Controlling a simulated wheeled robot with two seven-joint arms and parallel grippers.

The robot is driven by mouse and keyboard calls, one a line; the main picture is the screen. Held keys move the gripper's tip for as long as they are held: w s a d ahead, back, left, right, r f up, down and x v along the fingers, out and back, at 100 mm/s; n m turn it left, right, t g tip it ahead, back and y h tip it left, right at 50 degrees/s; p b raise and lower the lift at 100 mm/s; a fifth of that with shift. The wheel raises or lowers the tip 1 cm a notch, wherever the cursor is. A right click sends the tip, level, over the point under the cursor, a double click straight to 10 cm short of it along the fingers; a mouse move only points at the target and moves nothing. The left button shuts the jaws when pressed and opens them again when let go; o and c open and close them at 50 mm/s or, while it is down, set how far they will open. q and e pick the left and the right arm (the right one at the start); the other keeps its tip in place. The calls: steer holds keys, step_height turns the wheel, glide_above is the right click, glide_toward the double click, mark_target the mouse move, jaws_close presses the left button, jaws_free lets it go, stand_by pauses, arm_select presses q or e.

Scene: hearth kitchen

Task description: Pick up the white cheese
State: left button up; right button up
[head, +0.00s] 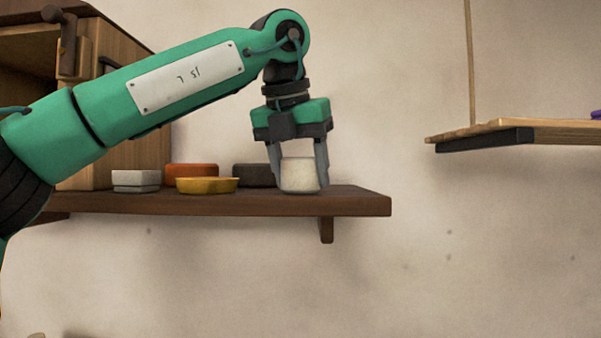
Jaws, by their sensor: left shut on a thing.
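The white cheese (299,175) is a small, pale, rounded block near the right end of the dark wooden shelf (355,200). My left gripper (299,165) points down from above, with one finger on each side of the cheese. It is shut on the cheese. The cheese's bottom is at the level of the shelf top; I cannot tell whether it still touches the shelf. My right gripper is not in view.
To the left on the shelf are a yellow dish (207,186), an orange-red block (190,170), a dark block (254,176) and a pale grey box (136,181). A wooden cabinet (135,150) stands behind my arm. A hanging shelf (560,132) is at right.

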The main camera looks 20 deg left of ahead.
arm_select(q)
step_height(320, 180, up, 12)
steer(key=shift+d+f+p, duration=0.1)
steer(key=shift+d+p, duration=0.05)
steer(key=shift+p, duration=0.75)
step_height(320, 180, up, 8)
steer(key=p, duration=0.5)
